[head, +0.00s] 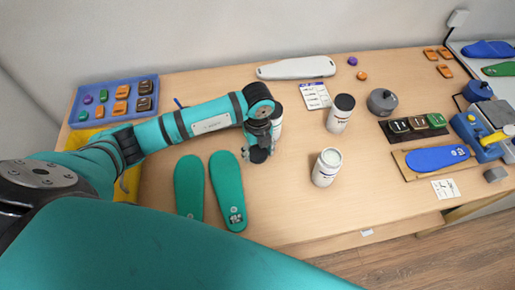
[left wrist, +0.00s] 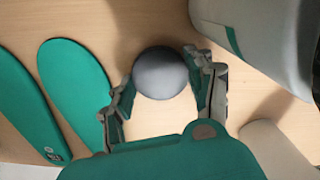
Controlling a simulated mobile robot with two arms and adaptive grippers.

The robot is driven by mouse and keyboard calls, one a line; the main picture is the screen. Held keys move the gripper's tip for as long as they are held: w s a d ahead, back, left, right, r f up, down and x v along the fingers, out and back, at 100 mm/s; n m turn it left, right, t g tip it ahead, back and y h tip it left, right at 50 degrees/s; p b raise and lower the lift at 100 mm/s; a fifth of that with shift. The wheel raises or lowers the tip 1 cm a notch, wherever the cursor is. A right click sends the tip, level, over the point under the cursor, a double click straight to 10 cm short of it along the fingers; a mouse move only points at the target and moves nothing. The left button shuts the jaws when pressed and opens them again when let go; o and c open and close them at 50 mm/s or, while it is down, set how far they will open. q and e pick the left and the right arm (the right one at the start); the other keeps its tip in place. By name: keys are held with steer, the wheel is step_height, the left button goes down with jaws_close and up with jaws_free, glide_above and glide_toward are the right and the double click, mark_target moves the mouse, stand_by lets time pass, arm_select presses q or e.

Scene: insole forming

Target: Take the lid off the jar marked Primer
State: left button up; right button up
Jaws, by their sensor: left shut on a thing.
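My left gripper (head: 258,153) is low over the table, to the right of the green insoles. In the left wrist view its fingers (left wrist: 165,90) are shut on a round dark grey lid (left wrist: 162,73). A white jar (head: 325,170) stands upright to the right of the gripper, with a pale open top and no lid on it. Another white jar (head: 339,116) behind it wears a dark lid. A third white jar (head: 277,122) is partly hidden behind my left wrist. The jar labels are too small to read, so I cannot tell which says Primer. My right gripper is not in view.
Two green insoles (head: 226,190) lie left of the gripper. A blue tray (head: 148,117) holds small coloured pieces at the back left. A grey round object (head: 382,102), a dark stamp block and a blue machine (head: 480,128) stand right. The table's front middle is clear.

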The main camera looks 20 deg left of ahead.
mark_target(258, 153)
arm_select(q)
steer(key=shift+f, duration=0.2)
steer(key=o, duration=1.3)
steer(key=shift+r, duration=0.1)
steer(key=shift+r, duration=0.15)
step_height(258, 153, up, 12)
steer(key=b, duration=0.3)
